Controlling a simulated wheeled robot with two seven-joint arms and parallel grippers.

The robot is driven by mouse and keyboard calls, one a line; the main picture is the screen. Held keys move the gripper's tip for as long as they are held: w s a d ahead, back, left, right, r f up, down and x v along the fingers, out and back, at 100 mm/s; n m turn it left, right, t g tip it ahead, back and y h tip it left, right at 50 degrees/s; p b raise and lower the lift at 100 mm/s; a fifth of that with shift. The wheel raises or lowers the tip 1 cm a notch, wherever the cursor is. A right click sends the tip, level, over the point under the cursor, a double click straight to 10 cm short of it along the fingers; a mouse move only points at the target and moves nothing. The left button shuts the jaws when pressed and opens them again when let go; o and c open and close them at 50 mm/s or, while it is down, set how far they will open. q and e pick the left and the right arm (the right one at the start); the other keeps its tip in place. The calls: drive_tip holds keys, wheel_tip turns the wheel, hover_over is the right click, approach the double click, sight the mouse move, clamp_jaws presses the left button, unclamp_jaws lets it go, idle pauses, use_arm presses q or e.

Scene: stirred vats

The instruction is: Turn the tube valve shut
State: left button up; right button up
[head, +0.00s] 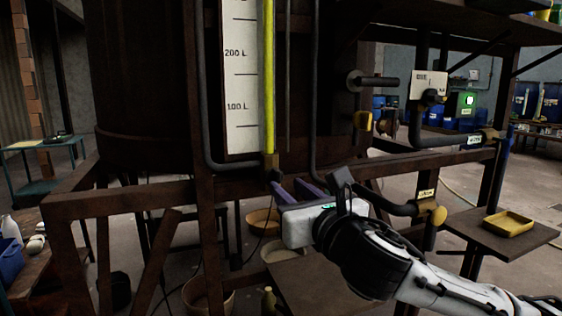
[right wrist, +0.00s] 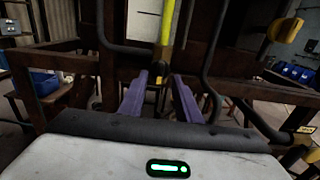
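The tube valve (head: 269,164) is a small brownish-yellow fitting at the foot of the upright yellow tube (head: 268,80), beside a white scale marked in litres. My right gripper (head: 288,187) has purple fingers and reaches up to just below and right of the valve. In the right wrist view the fingers (right wrist: 160,75) stand apart with a clear gap, and the valve (right wrist: 163,62) shows in line with that gap. I cannot tell whether a finger touches the valve. The fingers hold nothing that I can see. My left gripper is not in view.
A rusty frame beam (head: 130,198) runs across in front of the vat (head: 140,70). Dark pipes with yellow-ended fittings (head: 438,214) are right of the gripper. A yellow tray (head: 508,223) lies on a shelf at the right. A bowl (head: 263,221) is behind, below the gripper.

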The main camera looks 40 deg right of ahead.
sight(279, 180)
drive_tip(key=x, duration=0.5)
clamp_jaws()
